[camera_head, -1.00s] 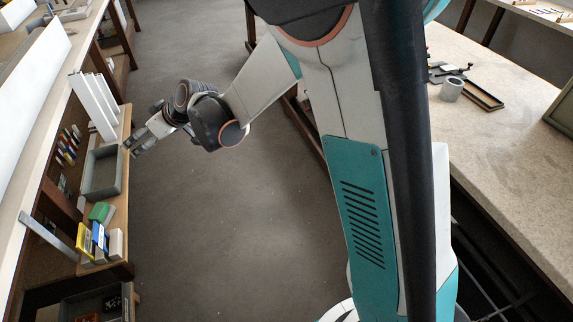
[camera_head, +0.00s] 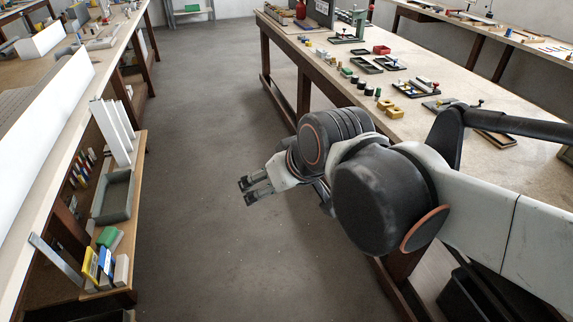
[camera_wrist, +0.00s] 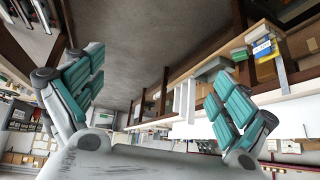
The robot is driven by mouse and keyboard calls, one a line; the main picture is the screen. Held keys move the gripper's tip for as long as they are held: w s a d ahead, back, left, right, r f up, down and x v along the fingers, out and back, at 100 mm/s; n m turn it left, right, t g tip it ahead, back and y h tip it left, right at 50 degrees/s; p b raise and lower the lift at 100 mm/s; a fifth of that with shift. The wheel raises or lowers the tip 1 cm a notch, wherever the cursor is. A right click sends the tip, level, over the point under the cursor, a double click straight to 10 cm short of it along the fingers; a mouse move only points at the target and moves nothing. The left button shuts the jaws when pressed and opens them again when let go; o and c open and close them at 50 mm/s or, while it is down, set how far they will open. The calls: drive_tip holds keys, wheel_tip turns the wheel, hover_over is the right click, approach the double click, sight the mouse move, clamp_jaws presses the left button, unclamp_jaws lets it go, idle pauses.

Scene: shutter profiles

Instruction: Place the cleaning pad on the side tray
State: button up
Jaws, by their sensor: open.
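A green block, which looks like the cleaning pad (camera_head: 108,237), lies on the low wooden shelf at the left, just in front of a grey open tray (camera_head: 127,205). I cannot tell whether this tray is the side tray. In the wrist view, the green pad (camera_wrist: 239,54) and the grey tray (camera_wrist: 207,70) show at the upper right, beyond the fingers. My gripper (camera_head: 246,191) is open and empty, in the air above the floor, right of the shelf and apart from it. Its spread fingers (camera_wrist: 158,78) also show in the wrist view.
White upright profiles (camera_head: 112,133) stand behind the tray. Yellow (camera_head: 91,265), blue and white boxes stand in front of the pad. A slanted grey bar (camera_head: 56,259) leans nearby. A long workbench (camera_head: 440,108) with fixtures is at the right. The floor (camera_head: 190,150) between is clear.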

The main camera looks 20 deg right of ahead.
drive_tip(key=s+d+f+m+h, duration=0.1)
drive_tip(key=s+d, duration=0.2)
drive_tip(key=s, duration=0.2)
drive_tip(key=shift+s+d+f, duration=0.15)
drive_tip(key=shift+s+f, duration=0.1)
drive_tip(key=shift+f, duration=0.1)
drive_tip(key=shift+c, duration=0.3)
